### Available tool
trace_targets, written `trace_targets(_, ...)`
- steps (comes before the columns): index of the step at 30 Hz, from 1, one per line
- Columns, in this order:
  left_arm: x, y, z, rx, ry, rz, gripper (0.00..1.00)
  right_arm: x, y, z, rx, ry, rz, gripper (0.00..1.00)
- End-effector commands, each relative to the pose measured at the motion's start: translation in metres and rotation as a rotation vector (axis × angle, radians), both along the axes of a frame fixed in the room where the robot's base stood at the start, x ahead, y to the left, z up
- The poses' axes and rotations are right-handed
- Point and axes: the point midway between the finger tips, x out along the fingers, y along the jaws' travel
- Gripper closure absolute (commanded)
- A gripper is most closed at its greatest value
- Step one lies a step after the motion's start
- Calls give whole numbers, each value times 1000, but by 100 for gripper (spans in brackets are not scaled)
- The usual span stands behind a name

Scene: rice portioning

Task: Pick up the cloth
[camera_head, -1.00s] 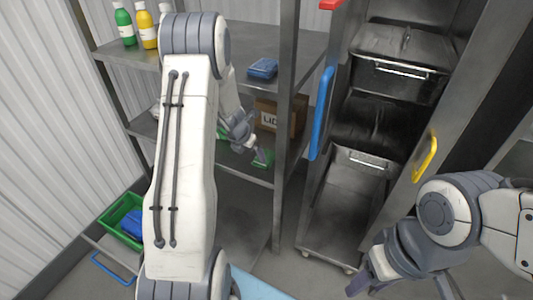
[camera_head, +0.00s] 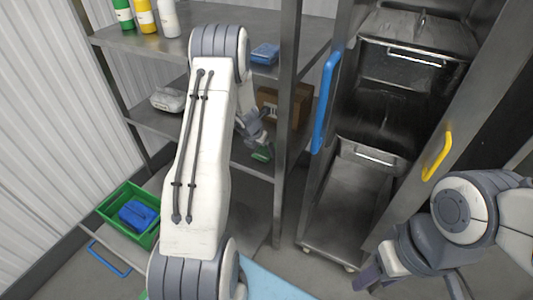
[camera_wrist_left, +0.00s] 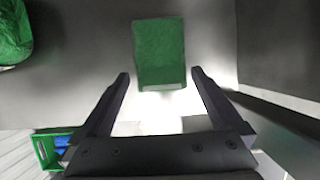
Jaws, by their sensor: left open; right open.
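A green folded cloth (camera_wrist_left: 160,50) with a pale strip along its near edge lies on a grey shelf in the left wrist view. In the head view a green piece (camera_head: 262,155) shows by my left gripper (camera_head: 258,143), partly hidden by it. My left gripper (camera_wrist_left: 160,80) is open and empty. Its fingertips are on either side of the cloth's near end, and most of the cloth lies beyond them. I cannot tell whether they touch it. My right gripper (camera_head: 372,276) is open at the lower right, away from the shelves.
Another green item (camera_wrist_left: 12,35) lies to the left. A cardboard box (camera_head: 275,100) and a white packet (camera_head: 168,100) are on the middle shelf. A blue item (camera_head: 265,54) is above. A shelf post (camera_head: 284,150) stands close right. A green crate (camera_head: 112,205) is lower left.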

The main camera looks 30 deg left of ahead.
Motion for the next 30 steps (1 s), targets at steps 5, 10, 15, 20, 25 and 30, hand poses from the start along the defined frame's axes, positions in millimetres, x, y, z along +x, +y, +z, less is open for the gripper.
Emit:
trace_targets(5, 9, -1, -20, 1, 0, -2, 0, 0, 0, -8, 0, 0, 0, 50)
trace_targets(10, 10, -2, -21, 1, 0, -3, 0, 0, 0, -7, 0, 0, 0, 50)
trace_targets(15, 10, -2, -21, 1, 0, -3, 27, 0, 0, -7, 0, 0, 0, 50)
trace_targets(20, 10, -2, -21, 1, -1, -3, 67, 0, 0, -7, 0, 0, 0, 50)
trace_targets(25, 10, -2, -21, 1, -1, -3, 67, 0, 0, -7, 0, 0, 0, 50)
trace_targets(30, 10, -2, -13, 1, -1, -2, 67, 0, 0, -2, 0, 0, 0, 50)
